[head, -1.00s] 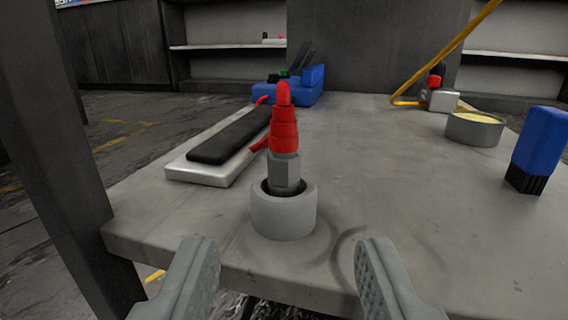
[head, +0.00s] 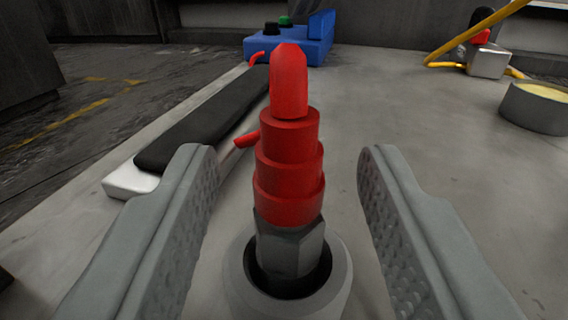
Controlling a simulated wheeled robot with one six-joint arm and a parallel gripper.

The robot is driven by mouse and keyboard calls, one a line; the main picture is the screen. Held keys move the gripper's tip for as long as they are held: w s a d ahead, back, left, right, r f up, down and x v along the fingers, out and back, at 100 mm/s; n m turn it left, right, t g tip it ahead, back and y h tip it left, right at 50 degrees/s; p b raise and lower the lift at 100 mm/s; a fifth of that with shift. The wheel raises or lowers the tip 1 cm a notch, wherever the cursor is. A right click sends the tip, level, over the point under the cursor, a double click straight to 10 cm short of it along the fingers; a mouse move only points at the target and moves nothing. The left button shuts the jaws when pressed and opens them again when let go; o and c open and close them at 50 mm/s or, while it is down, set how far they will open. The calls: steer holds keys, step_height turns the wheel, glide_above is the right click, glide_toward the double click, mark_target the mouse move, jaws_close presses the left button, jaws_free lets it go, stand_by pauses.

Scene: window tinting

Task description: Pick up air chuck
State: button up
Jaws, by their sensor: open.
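The likely air chuck is a piece with a stepped red top (head: 290,150) and a grey hex base. It stands upright in a round light-grey holder (head: 338,285) on the table. My gripper (head: 285,165) is open, with one grey textured finger on each side of the red part. Gaps show between both fingers and the piece, and nothing is held. The lower end of the piece is hidden inside the holder.
A white tray with a black pad (head: 200,125) lies left of the holder. Behind are a blue device (head: 300,45), a metal block with a yellow hose (head: 488,62) and a round tin (head: 537,106). Bare table (head: 420,130) lies to the right.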

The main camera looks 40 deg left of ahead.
steer(key=shift+x, duration=0.85)
jaws_close()
steer(key=shift+r, duration=0.1)
